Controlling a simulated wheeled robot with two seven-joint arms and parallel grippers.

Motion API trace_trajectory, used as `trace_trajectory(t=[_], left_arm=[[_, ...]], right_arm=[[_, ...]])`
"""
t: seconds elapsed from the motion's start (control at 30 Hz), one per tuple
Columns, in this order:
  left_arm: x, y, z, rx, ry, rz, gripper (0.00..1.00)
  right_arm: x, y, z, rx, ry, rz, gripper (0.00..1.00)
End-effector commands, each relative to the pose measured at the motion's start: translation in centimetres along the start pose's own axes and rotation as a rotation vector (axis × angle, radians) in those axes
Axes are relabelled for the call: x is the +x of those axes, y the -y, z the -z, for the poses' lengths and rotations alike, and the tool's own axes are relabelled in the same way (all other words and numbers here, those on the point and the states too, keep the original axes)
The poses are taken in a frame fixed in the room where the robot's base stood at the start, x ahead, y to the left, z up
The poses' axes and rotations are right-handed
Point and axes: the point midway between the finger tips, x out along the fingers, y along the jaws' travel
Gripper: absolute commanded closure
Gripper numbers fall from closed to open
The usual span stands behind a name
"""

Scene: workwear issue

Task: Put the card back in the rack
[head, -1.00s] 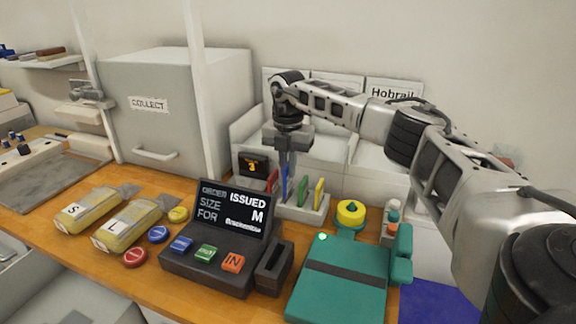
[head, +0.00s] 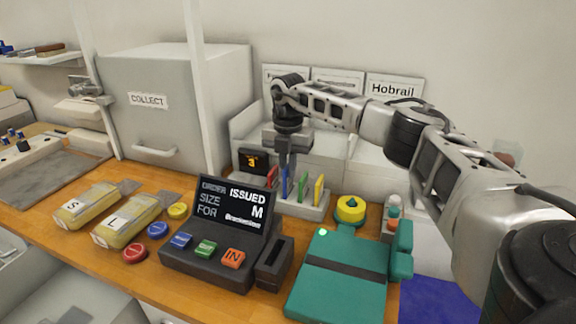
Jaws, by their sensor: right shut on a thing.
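The rack (head: 305,211) is a pale block with upright coloured cards in it: a red card (head: 272,176), a green card (head: 303,186) and a yellow card (head: 319,190). My right gripper (head: 287,168) points straight down over the rack, between the red and green cards. It is shut on a blue card (head: 285,186), which stands upright in line with the others. The card's lower end is at the rack, but I cannot tell how deep it sits. My left gripper is not in view.
A dark terminal (head: 222,245) with a screen and a card slot stands in front of the rack. A teal device (head: 338,275) is to its right. Two yellow packs (head: 127,220) and several round buttons lie left. A grey COLLECT box (head: 175,110) stands behind.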

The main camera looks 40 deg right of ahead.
Motion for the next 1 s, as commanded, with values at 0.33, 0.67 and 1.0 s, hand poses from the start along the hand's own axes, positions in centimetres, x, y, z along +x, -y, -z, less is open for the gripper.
trace_trajectory(t=[0.33,0.67,1.0], left_arm=[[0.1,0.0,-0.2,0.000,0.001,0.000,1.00],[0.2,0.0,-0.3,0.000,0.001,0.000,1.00],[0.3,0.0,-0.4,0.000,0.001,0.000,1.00]], right_arm=[[0.8,0.0,0.0,0.000,0.000,0.001,1.00],[1.4,0.0,0.0,0.000,0.000,0.001,1.00],[1.7,0.0,0.0,0.000,0.000,0.000,1.00]])
